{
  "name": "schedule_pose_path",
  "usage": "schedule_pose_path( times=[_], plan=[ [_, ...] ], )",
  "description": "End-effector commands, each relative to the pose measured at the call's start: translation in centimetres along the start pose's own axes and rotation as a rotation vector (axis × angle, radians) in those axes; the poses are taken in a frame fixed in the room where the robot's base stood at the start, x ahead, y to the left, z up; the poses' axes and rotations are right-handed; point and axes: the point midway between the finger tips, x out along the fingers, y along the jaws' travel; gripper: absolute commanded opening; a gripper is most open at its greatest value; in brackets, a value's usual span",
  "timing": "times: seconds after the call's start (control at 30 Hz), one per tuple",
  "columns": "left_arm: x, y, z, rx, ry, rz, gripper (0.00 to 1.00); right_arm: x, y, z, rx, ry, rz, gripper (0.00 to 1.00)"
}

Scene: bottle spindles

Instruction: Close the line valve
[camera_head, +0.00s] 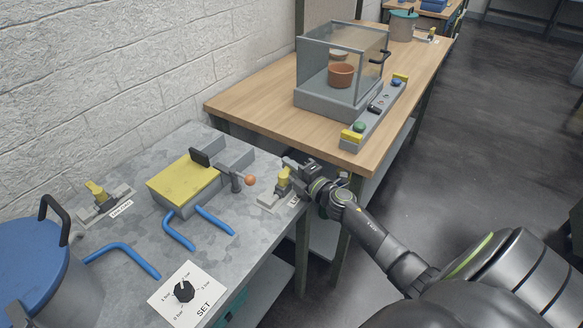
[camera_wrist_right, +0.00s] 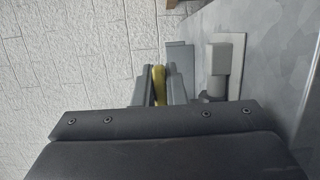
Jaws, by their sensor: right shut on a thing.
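A small valve with a yellow handle (camera_head: 284,176) stands on a grey base at the right edge of the grey metal bench; its label is mostly hidden by my arm. My right gripper (camera_head: 290,166) is at this handle, coming in from the right. In the right wrist view the yellow handle (camera_wrist_right: 159,84) is between the two grey fingers (camera_wrist_right: 159,90), and the gripper is shut on it. A second valve with a yellow handle (camera_head: 97,191) and a label too small to read stands at the bench's left. My left gripper is not in view.
Beside the held valve is a lever with an orange knob (camera_head: 250,181) and a yellow-topped block (camera_head: 184,183). Blue pipes (camera_head: 178,231), a SET dial (camera_head: 184,291) and a blue-lidded pot (camera_head: 35,262) are nearer. A wooden table (camera_head: 255,107) with a glass case (camera_head: 342,70) stands behind.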

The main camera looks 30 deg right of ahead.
Motion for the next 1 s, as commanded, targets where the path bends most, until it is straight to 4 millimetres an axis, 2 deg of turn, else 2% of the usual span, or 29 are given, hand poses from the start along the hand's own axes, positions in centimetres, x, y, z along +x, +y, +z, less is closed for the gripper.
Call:
schedule_pose_path(
  times=[0.53, 0.73, 1.0],
  plan=[
    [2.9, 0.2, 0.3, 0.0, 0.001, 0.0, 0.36, 1.5, -0.4, -0.9, -0.002, 0.398, -0.001, 0.0],
    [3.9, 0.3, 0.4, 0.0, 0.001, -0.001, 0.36, 1.7, -0.3, -1.2, 0.0, 0.483, -0.002, 0.0],
    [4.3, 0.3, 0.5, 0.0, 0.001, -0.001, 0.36, 1.8, -0.2, -1.4, 0.001, 0.527, -0.002, 0.0]
  ],
)
